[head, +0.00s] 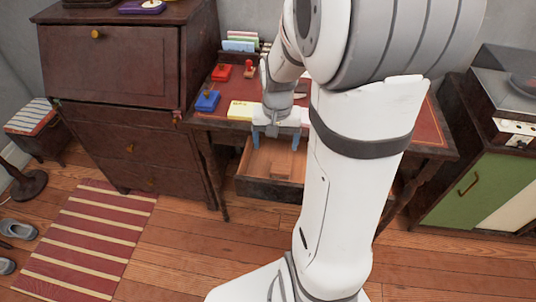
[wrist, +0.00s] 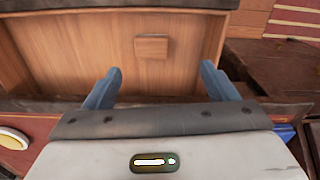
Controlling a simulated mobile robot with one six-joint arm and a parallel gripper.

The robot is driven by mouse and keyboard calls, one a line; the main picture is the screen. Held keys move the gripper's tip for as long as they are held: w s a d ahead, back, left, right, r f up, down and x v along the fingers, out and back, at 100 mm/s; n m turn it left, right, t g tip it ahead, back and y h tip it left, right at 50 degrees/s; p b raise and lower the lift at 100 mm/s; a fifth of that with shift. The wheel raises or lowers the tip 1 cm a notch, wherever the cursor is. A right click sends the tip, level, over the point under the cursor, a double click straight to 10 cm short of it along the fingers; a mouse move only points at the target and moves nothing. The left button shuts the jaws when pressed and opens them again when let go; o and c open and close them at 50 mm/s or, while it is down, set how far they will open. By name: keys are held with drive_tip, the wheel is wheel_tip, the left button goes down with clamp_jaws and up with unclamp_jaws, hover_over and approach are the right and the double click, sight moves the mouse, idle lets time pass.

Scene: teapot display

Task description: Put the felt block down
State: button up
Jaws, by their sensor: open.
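A small wood-brown block (wrist: 151,47), which I take for the felt block, lies on the floor of the open drawer (wrist: 70,50). It also shows in the head view (head: 282,170) inside the drawer under the desk; I cannot make out any felt on it. My gripper (head: 276,141) points down over the drawer. In the wrist view my gripper (wrist: 160,70) has its two blue fingers wide apart, with nothing between them. The block lies beyond the fingertips, apart from them.
The desk top (head: 420,130) carries a blue item (head: 207,100), a red item (head: 221,72), a yellow pad (head: 241,110) and upright booklets (head: 240,42). A dark bureau (head: 130,100) stands left, a green cabinet (head: 465,190) right. The floor before the drawer is partly clear.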

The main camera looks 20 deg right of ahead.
drive_tip(key=s+a+r+n+t, duration=0.1)
drive_tip(key=s+a+r+n, duration=0.4)
drive_tip(key=s+a+r, duration=0.2)
drive_tip(key=s+a, duration=0.2)
drive_tip(key=s, duration=0.1)
drive_tip(key=shift+s+a+r+n+t, duration=0.15)
drive_tip(key=shift+s+r+n+t, duration=0.05)
drive_tip(key=shift+r+n+t, duration=0.1)
drive_tip(key=shift+r, duration=0.1)
